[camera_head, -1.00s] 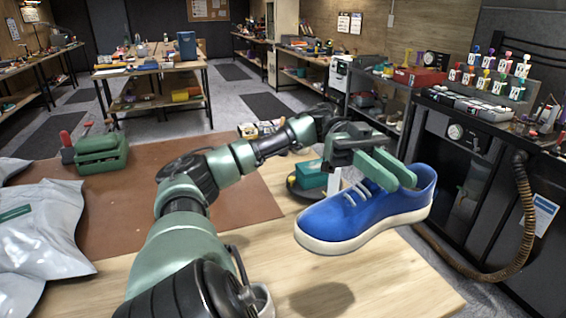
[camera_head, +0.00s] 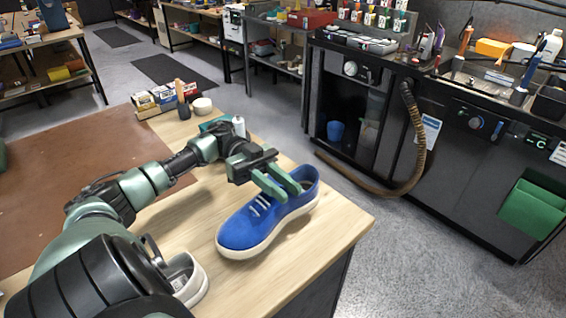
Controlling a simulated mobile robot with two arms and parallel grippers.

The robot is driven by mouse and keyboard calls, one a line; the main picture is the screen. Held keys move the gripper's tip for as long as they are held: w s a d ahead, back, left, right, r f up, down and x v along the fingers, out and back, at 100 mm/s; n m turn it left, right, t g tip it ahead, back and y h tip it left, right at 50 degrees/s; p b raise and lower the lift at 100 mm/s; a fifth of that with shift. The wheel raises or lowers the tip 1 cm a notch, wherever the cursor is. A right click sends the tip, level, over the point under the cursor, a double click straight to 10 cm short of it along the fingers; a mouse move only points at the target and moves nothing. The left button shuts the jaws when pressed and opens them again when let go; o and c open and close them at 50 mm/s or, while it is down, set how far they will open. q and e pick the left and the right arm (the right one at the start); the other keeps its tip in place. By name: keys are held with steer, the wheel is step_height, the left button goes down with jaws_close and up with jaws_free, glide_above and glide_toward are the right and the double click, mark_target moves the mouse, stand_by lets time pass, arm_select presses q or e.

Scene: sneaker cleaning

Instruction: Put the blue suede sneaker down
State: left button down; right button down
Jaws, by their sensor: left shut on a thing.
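The blue suede sneaker (camera_head: 252,224) has a white sole and white laces. It is over the right part of the wooden table (camera_head: 330,228), toe to the lower left and heel to the upper right. My left gripper (camera_head: 278,187) has its green fingers at the sneaker's opening and is shut on it. The sneaker looks close to the tabletop; I cannot tell whether the sole touches. My right gripper is out of view.
Another shoe (camera_head: 186,280) with a white sole is partly hidden behind my left arm. A brown mat (camera_head: 60,180) covers the table's left part. Small boxes (camera_head: 160,97) stand at the back. The table's right edge is close to the sneaker, with open floor beyond.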

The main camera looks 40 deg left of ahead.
mark_target(283, 218)
arm_select(q)
step_height(283, 218, down, 4)
steer(key=shift+f, duration=0.1)
steer(key=shift+f, duration=0.15)
steer(key=c, duration=1.2)
jaws_free()
steer(key=shift+c, duration=0.2)
steer(key=shift+a, duration=0.1)
steer(key=a+b, duration=0.1)
steer(key=a, duration=0.1)
steer(key=a+b, duration=0.1)
steer(key=a, duration=0.1)
steer(key=a+b, duration=0.1)
steer(key=a, duration=0.1)
steer(key=shift+w+a, duration=0.2)
steer(key=shift+w, duration=0.15)
steer(key=shift+a, duration=0.45)
